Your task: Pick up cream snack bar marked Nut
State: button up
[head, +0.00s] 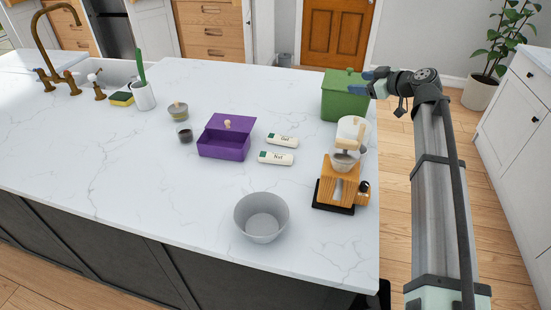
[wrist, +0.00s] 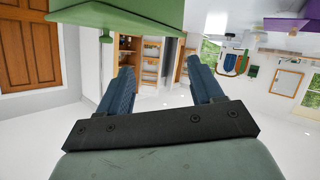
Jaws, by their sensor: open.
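Two cream snack bars with green ends lie on the white counter in the head view. The nearer bar (head: 276,158) has lettering that appears to read Nut. The other bar (head: 282,141) lies just behind it, and its small lettering is hard to read. My gripper (head: 373,81) is at the right, beside the green box and far from both bars. In the wrist view my gripper (wrist: 161,80) has its two blue fingers spread apart with nothing between them. Neither bar shows in the wrist view.
A purple open box (head: 223,148) stands left of the bars. A green lidded box (head: 343,100) is close to my gripper. A wooden coffee stand (head: 340,185) stands right of the bars, and a grey bowl (head: 261,222) in front. The counter's left front is clear.

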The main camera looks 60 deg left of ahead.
jog(key=s+a+f+n+g+h, duration=0.1)
jog(key=s+a+f+n+h, duration=0.15)
jog(key=s, duration=0.55)
jog(key=s+a+f+n+g+h, duration=0.1)
jog(key=s+a+h, duration=0.25)
jog(key=s, duration=0.55)
jog(key=n+t+h, duration=0.2)
jog(key=t+h, duration=0.1)
jog(key=h, duration=0.5)
send_over(269, 155)
jog(key=f, duration=0.7)
jog(key=shift+a+f, duration=0.25)
jog(key=shift+a, duration=0.1)
jog(key=shift+d+f, duration=0.2)
jog(key=shift+f, duration=1.1)
jog(key=shift+d+f, duration=0.15)
jog(key=shift+f, duration=1.15)
jog(key=c, duration=1.1)
